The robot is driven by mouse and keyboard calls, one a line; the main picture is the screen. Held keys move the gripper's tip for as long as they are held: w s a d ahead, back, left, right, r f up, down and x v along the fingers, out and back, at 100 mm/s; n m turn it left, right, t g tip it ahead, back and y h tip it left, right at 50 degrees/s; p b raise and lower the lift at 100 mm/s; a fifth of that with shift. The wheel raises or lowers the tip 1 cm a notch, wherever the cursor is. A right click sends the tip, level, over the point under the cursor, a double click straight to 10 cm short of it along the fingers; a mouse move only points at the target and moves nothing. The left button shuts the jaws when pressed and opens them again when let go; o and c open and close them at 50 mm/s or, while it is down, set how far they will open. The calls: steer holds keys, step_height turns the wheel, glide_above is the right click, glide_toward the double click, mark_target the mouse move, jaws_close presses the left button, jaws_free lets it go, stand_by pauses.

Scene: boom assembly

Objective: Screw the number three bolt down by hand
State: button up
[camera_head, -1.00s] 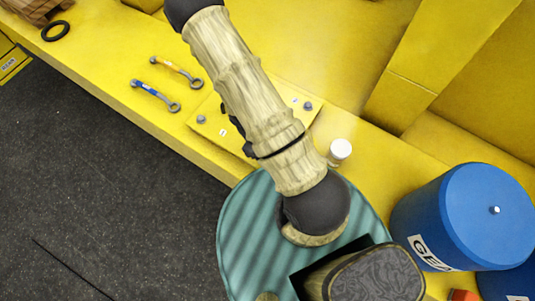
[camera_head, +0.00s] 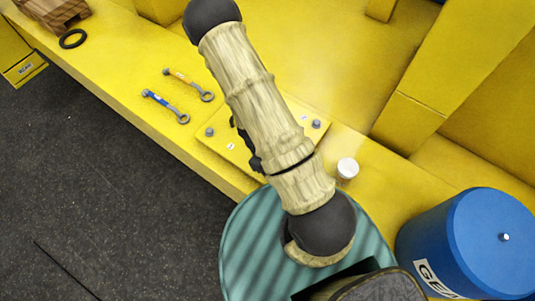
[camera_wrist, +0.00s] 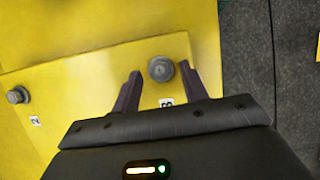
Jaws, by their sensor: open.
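The number three bolt (camera_wrist: 161,68) is a grey hex-type bolt head on a yellow plate (camera_wrist: 95,85), beside a white label marked 3 (camera_wrist: 166,102). In the wrist view my gripper (camera_wrist: 159,70) is open. Its two dark fingers are on either side of the bolt head, with gaps showing, and do not grip it. How deep the bolt sits cannot be told. In the head view my arm covers much of the plate (camera_head: 222,139), and the gripper is mostly hidden behind it.
A second bolt (camera_wrist: 17,95) with a label 2 (camera_wrist: 36,121) is at left in the wrist view. In the head view, an orange wrench (camera_head: 188,84) and a blue wrench (camera_head: 165,105) lie left of the plate. A white-capped container (camera_head: 347,168) and a blue drum (camera_head: 480,240) are at right.

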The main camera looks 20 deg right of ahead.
steer(key=b+v, duration=0.4)
steer(key=v, duration=1.3)
steer(key=shift+d, duration=0.1)
steer(key=m+t+y+b, duration=0.1)
steer(key=m+t+b, duration=0.1)
steer(key=b, duration=0.1)
steer(key=s+m+t+b, duration=0.1)
steer(key=m+t+b, duration=0.1)
steer(key=b, duration=0.1)
steer(key=s+d+f+m+t+y+b, duration=0.1)
steer(key=m+t+b, duration=0.1)
steer(key=b, duration=0.1)
steer(key=shift+m+y, duration=0.3)
